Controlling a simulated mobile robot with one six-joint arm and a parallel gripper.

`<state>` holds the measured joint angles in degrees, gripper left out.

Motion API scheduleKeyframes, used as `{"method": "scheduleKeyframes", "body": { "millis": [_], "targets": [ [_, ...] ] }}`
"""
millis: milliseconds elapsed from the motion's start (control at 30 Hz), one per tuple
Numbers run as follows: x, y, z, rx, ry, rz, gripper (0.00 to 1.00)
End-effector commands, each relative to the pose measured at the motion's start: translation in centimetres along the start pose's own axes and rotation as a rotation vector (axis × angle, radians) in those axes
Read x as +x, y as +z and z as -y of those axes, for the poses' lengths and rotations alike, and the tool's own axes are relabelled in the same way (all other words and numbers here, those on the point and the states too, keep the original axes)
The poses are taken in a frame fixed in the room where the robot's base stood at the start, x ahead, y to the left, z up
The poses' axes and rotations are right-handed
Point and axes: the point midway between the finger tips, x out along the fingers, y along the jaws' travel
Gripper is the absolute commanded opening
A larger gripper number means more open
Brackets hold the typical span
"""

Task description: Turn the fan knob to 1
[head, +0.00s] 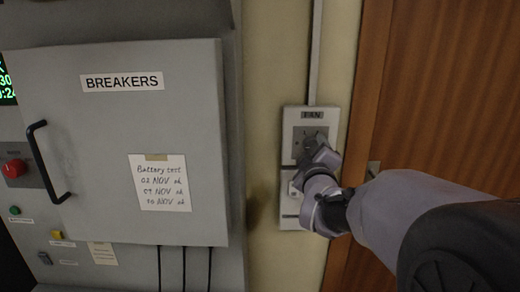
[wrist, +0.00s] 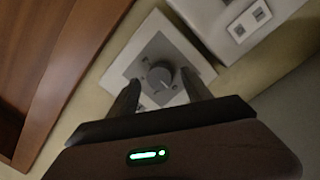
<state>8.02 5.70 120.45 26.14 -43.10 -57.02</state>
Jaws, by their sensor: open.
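The fan knob is a grey round knob (wrist: 161,76) on a square dial plate, set in a pale wall plate (wrist: 123,72). In the head view the fan plate (head: 296,119) carries a FAN label (head: 312,115), and my gripper covers much of the dial. My gripper (wrist: 158,92) is open, with one finger on either side of the knob in the wrist view. I cannot tell whether the fingers touch it. The pointer's setting is too small to read.
A grey BREAKERS cabinet (head: 110,115) with a black handle (head: 48,160) stands at the left. A wooden door (head: 440,90) is at the right. Another wall plate (head: 290,222) sits below the fan plate. A conduit (head: 315,50) runs up the wall.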

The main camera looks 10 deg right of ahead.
Motion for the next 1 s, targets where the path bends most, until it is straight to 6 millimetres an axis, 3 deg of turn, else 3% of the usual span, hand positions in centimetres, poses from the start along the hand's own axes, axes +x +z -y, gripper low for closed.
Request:
{"method": "scheduleKeyframes", "body": {
  "millis": [333, 600, 633, 1000],
  "targets": [
    [0.54, -0.01, -0.02, 0.000, 0.000, 0.000, 0.56],
    [0.51, -0.01, -0.02, 0.000, 0.000, 0.000, 0.03],
    [0.51, -0.01, -0.02, 0.000, 0.000, 0.000, 0.00],
    [0.52, 0.13, 0.16, 0.074, -0.005, 0.004, 0.00]
  ]
}}
